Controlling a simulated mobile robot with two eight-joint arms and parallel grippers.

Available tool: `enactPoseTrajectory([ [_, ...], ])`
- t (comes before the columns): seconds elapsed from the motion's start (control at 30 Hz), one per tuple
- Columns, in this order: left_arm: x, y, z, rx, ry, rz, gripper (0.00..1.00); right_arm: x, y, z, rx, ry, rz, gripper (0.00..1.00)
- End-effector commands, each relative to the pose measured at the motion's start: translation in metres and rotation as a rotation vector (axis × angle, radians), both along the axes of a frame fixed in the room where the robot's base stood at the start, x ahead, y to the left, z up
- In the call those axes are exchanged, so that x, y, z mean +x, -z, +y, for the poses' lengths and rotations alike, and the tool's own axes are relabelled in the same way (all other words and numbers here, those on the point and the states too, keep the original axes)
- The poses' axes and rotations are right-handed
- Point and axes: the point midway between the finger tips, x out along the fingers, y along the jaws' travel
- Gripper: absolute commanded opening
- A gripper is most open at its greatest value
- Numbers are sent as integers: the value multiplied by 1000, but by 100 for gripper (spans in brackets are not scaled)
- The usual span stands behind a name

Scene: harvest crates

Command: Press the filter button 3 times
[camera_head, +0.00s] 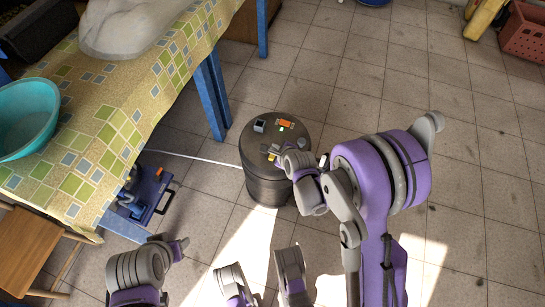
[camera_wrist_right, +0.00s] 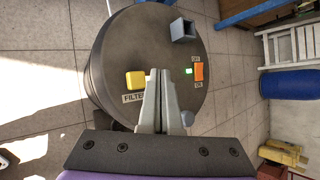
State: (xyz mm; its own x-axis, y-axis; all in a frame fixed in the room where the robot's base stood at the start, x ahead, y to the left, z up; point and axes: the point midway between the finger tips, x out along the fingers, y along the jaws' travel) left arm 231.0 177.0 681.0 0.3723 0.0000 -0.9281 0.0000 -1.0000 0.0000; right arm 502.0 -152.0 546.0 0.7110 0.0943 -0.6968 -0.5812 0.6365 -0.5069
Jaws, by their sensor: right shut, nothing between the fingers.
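A dark round filter unit (camera_head: 268,185) stands on the floor in the head view; its round top (camera_wrist_right: 205,100) fills much of the right wrist view. A yellow button (camera_wrist_right: 135,80) sits on that top, above a label that reads FILTER, partly covered. My right gripper (camera_wrist_right: 160,72) is shut and empty, its fingertips just right of the yellow button in the wrist view. Contact with the button cannot be told. In the head view, my right wrist hides part of the unit's near right side.
An orange switch (camera_wrist_right: 199,72), a green light (camera_wrist_right: 189,71) and a dark square box (camera_wrist_right: 183,30) are also on the unit's top. A table with a patterned cloth (camera_head: 120,115) stands left, with a blue toolbox (camera_head: 146,196) beside it. Floor to the right is open.

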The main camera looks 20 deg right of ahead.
Motion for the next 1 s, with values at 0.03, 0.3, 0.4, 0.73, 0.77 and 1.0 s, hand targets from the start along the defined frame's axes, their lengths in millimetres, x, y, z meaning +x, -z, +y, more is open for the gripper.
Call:
enactPoseTrajectory([
  [0.03, 2, 11, 0, 0, 0, 3, 50, 1, 12, 0, 0, 0, 1, 0],
  [0.3, 5, 28, 0, 0, 0, 6, 50, 0, 31, 0, 0, 0, 0, 0],
  [0.4, 5, 28, 0, 0, 0, 6, 50, 0, 31, 0, 0, 0, -1, 0],
  [0.73, 4, 27, 0, 0, 0, 6, 50, 0, 30, 0, 0, 0, 0, 0],
  [0.77, 4, 28, 0, 0, 0, 6, 50, 0, 30, 0, 0, 0, 0, 0],
  [1.0, 4, 28, 0, 0, 0, 6, 50, 0, 30, 0, 0, 0, 0, 0],
])
